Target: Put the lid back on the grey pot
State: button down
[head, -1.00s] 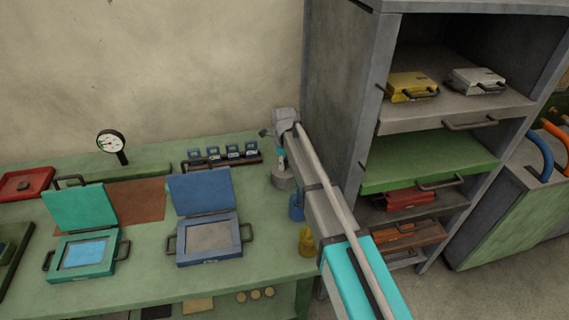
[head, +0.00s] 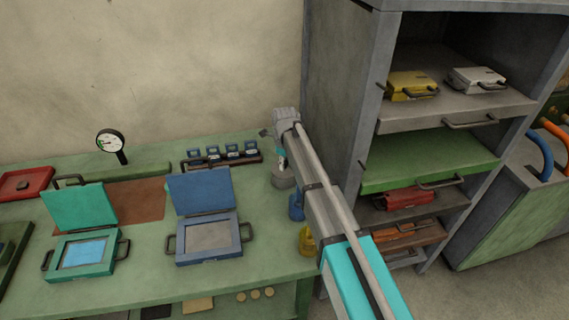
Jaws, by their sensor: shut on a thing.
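The grey pot (head: 284,181) stands on the green bench near its back right, beside my forearm. My gripper (head: 281,161) hangs from my wrist directly over the pot, small and partly hidden by my arm. It is shut on the lid, close above or at the pot's top. The lid's outline is too small to make out, and I cannot tell whether it touches the rim.
A blue pot (head: 296,207) and a yellow pot (head: 307,240) stand close to my arm. A rack of small blue items (head: 222,156) lies left of the gripper. Open blue (head: 207,235) and teal (head: 84,253) cases stand further left. A grey shelf unit (head: 345,90) rises at right.

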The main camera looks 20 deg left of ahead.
dwell(0.4)
jog(key=shift+c, duration=1.8)
grip_release()
jog(key=o, duration=0.4)
jog(key=shift+c, duration=0.2)
jog(key=shift+r+p, duration=3.5)
grip_shut()
